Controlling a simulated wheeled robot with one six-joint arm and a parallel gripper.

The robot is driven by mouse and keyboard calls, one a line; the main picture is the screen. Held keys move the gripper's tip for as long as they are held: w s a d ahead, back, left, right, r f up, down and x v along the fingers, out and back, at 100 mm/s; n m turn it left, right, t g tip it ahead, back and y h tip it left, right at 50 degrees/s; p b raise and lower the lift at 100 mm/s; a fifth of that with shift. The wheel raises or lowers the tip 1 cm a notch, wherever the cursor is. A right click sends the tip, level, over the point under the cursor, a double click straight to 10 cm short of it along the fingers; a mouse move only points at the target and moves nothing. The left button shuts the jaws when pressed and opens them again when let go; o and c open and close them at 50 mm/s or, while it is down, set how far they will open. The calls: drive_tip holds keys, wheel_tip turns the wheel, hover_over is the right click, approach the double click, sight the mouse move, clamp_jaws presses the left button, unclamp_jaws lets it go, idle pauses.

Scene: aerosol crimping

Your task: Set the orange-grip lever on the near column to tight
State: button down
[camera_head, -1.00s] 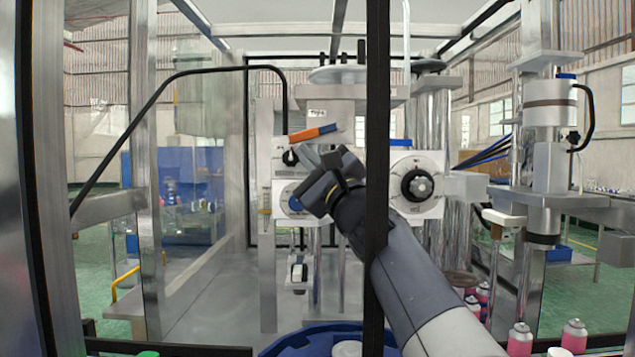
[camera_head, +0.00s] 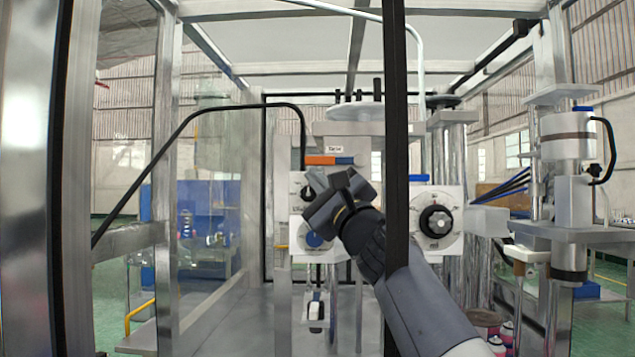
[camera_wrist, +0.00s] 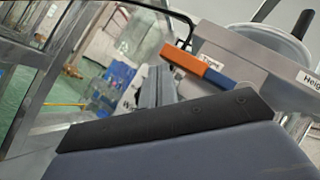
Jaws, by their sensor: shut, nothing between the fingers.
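The lever with an orange grip (camera_head: 320,160) and a blue section lies about level across the near column, just below a small label on its head plate. In the wrist view the orange grip (camera_wrist: 185,56) and its blue part (camera_wrist: 220,78) lie beside a label reading "Tight" (camera_wrist: 210,60). My gripper (camera_head: 317,181) is shut and empty, just below the lever in the head view. In the wrist view its fingertips (camera_wrist: 157,85) lie below and left of the grip, with a visible gap in the picture. The lever's pivot is not clear.
Another black knob (camera_head: 436,221) is at right. A black bent tube (camera_head: 200,112) arches at left.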

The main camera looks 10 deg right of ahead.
wheel_tip(320, 180, down, 5)
drive_tip(key=b, duration=0.5)
drive_tip(key=shift+r, duration=0.15)
drive_tip(key=s+a+f+b, duration=0.1)
drive_tip(key=s+f+b, duration=0.3)
drive_tip(key=s+f, duration=0.2)
drive_tip(key=shift+s+a+f+b, duration=0.2)
drive_tip(key=shift+s+b, duration=0.2)
drive_tip(key=shift+s, duration=0.1)
drive_tip(key=w+d+r+p, duration=0.1)
drive_tip(key=w+r+p, duration=0.6)
drive_tip(key=r+p, duration=0.3)
drive_tip(key=shift+d+r, duration=0.2)
drive_tip(key=shift+r, duration=0.35)
drive_tip(key=shift+f, duration=0.15)
